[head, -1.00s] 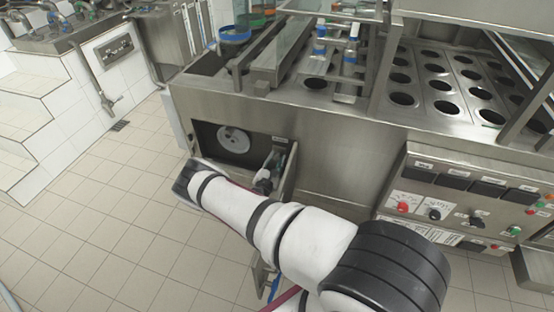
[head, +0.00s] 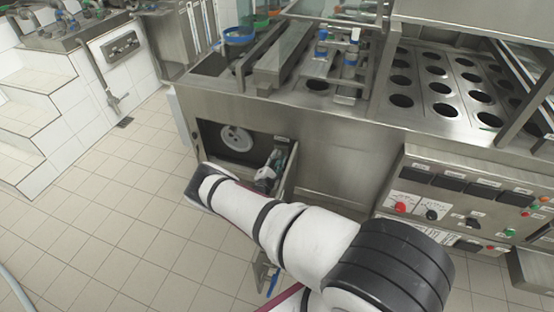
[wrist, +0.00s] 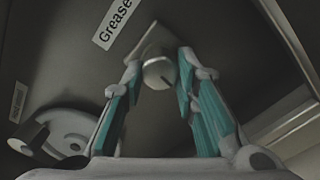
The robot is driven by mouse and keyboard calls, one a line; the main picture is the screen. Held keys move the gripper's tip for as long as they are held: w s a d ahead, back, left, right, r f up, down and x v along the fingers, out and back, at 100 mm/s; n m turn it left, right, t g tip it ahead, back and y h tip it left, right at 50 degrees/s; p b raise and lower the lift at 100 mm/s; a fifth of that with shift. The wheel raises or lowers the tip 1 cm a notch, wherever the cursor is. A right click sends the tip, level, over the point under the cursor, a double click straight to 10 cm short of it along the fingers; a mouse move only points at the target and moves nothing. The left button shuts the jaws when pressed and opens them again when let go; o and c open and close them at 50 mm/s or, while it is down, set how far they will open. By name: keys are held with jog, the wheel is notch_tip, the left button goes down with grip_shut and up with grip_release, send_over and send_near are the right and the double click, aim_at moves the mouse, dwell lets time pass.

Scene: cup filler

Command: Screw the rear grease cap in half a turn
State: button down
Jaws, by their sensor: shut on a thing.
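In the wrist view a rounded metal grease cap (wrist: 158,73) sits on a bracket on the dark inner wall, below a white label (wrist: 116,22) reading "Grease". My gripper (wrist: 160,78) is shut on the cap, one teal-padded finger on each side of it. In the head view my gripper (head: 268,176) reaches into the open compartment (head: 217,134) at the lower front of the machine. The cap itself is hidden there.
A pale wheel with a dark handle (wrist: 30,137) is left of my fingers in the wrist view. The same wheel (head: 237,138) shows inside the compartment in the head view. The compartment's open door (head: 290,172) stands close to my gripper. Tiled floor (head: 120,200) lies clear at left.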

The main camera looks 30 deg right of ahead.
jog(key=c, duration=1.3)
grip_release()
jog(key=v, duration=1.2)
jog(key=shift+s, duration=0.1)
